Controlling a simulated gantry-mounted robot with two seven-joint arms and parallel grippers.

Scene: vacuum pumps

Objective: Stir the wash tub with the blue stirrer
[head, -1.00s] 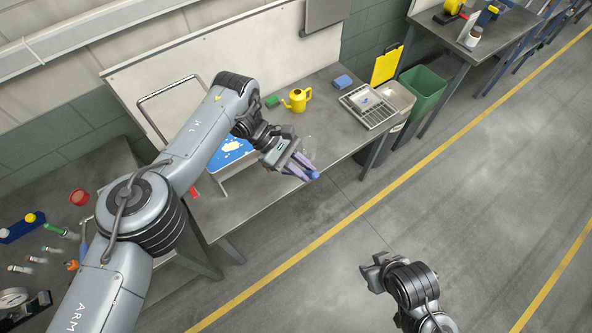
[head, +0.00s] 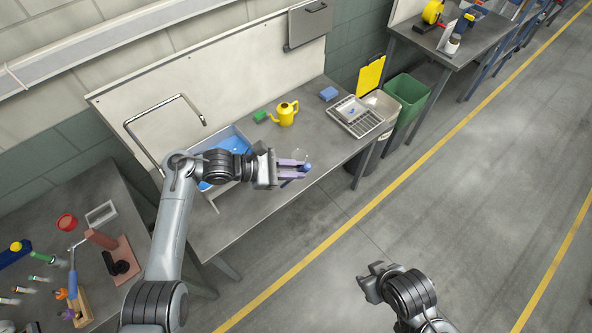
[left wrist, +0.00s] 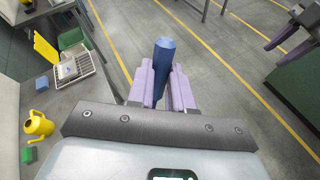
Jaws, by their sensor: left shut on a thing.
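My left gripper (head: 292,169) is shut on the blue stirrer (head: 307,167). In the left wrist view the stirrer (left wrist: 163,60) stands up between the purple fingers (left wrist: 162,88). The gripper is over the front part of the bench, to the right of the wash tub. The wash tub (head: 239,134) is a grey basin set in the bench with blue inside, partly hidden behind my left arm. My right gripper (head: 371,281) is at the lower right over the floor, apart from everything; its fingers are too unclear to judge.
A bent metal tap (head: 155,110) arches at the tub's back left. A green sponge (head: 259,116), a yellow watering can (head: 286,113), a blue sponge (head: 329,94) and a draining rack (head: 356,117) stand along the bench (head: 330,150). A cluttered side bench is at left.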

